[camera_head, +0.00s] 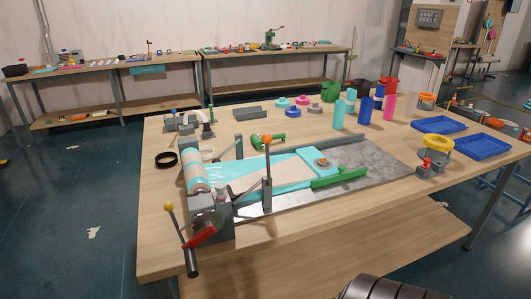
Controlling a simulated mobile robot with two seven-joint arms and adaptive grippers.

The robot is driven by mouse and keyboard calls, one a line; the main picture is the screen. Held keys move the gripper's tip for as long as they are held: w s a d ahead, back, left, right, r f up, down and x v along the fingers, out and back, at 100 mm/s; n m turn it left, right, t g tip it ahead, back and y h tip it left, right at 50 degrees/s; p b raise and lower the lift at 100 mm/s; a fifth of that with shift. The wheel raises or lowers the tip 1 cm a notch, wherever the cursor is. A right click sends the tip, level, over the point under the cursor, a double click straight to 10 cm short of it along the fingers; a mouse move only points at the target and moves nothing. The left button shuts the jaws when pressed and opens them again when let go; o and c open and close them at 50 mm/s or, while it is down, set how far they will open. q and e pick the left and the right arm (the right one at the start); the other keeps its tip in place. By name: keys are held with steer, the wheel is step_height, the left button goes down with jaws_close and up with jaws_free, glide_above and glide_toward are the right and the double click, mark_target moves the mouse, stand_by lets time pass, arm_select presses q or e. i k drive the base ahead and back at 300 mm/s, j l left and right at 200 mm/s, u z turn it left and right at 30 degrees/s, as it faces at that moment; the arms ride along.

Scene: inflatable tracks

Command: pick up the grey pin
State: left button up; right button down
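I cannot pick out a grey pin for certain at this size. A small grey upright piece (224,192) stands on the grey clamp block at the near left of the table fixture, and may be it. A teal block with a round grey and orange piece (322,162) sits on the right part of the fixture. The grey metal plate (375,160) lies under the teal and beige sheet (265,172).
The wooden table (300,228) holds a roller (193,170), a lever with an orange ball (267,139), a red handle (204,235), green bars (340,178), several bottles (364,110) and blue trays (483,146). The front right of the tabletop is clear.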

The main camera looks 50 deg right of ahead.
mark_target(220, 187)
steer(key=z, duration=1.35)
